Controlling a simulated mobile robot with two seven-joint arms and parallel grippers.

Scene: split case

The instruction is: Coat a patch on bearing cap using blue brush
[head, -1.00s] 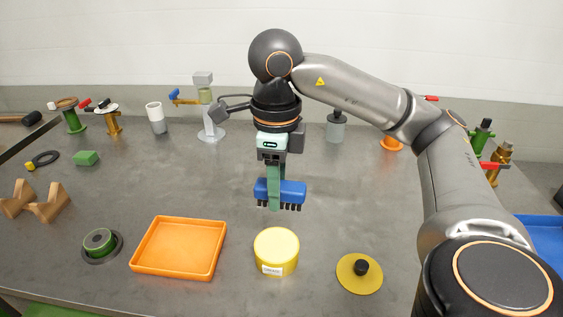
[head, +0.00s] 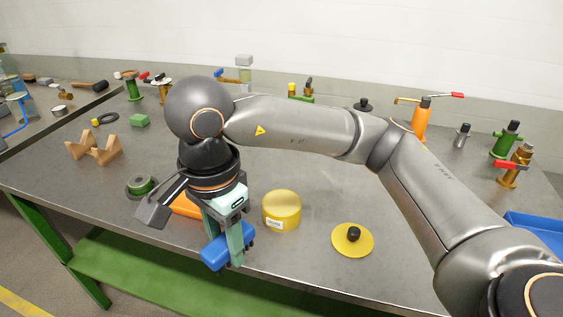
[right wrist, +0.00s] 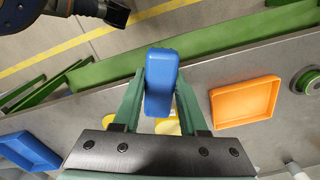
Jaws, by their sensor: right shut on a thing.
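My right gripper (head: 226,232) is shut on the blue brush (head: 216,256) and holds it in front of the orange tray, by the table's front edge. In the right wrist view the blue brush (right wrist: 161,80) is between the green fingers; its bristles are hidden. A green round part on a dark flange (head: 141,186), perhaps the bearing cap, stands on the table left of the gripper. A yellow tub (head: 282,209) stands right of the gripper, apart from the brush. My left gripper is not in view.
The orange tray (head: 184,207) is mostly hidden behind my gripper; it shows whole in the right wrist view (right wrist: 245,102). A yellow lid with a black knob (head: 352,240) lies right of the tub. Wooden V-blocks (head: 93,147) stand at left. The table (head: 310,165) is clear behind the tub.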

